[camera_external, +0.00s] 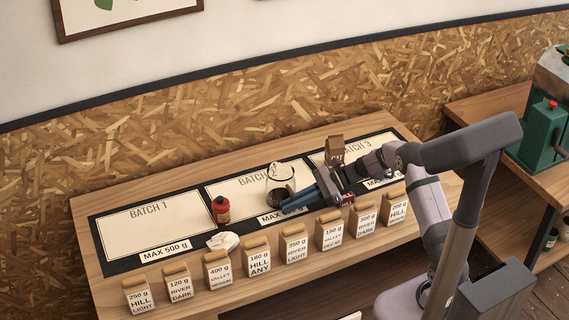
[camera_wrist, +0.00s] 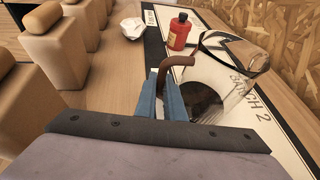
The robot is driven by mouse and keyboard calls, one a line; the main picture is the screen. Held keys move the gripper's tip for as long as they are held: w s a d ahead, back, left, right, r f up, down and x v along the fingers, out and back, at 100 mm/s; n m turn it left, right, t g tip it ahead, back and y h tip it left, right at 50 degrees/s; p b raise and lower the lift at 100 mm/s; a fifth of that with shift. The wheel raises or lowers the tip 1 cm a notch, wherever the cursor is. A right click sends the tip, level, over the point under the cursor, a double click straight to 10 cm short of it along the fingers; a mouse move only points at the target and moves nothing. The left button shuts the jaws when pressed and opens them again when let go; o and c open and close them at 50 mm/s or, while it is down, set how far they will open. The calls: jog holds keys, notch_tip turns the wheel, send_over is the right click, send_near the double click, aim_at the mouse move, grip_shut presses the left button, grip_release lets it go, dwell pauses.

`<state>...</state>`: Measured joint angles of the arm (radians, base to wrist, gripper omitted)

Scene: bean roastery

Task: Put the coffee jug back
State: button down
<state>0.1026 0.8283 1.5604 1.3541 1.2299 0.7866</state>
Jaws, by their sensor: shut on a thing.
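The coffee jug (camera_external: 280,178) is clear glass with dark content low inside. It is at the BATCH 2 panel (camera_external: 236,186); whether its base touches the panel I cannot tell. In the wrist view the glass jug (camera_wrist: 225,85) is right of my fingers, with its brown handle (camera_wrist: 177,63) rising between them. My gripper (camera_external: 293,202) is shut on the handle, coming from the right. The fingers (camera_wrist: 170,98) hide the lower part of the handle.
A red bottle (camera_external: 221,210) and a crumpled white item (camera_external: 222,240) are left of the jug. Several labelled bags (camera_external: 258,255) line the table's front edge. A brown bag (camera_external: 336,148) stands on BATCH 3. The BATCH 1 panel (camera_external: 145,225) is clear.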

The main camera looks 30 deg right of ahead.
jog(key=shift+f, duration=0.1)
jog(key=shift+f, duration=0.15)
jog(key=c, duration=1.8)
grip_release()
jog(key=shift+c, duration=0.2)
jog(key=shift+r, duration=0.2)
jog(key=b+v, duration=0.1)
jog(key=v, duration=1.1)
jog(key=shift+b, duration=0.4)
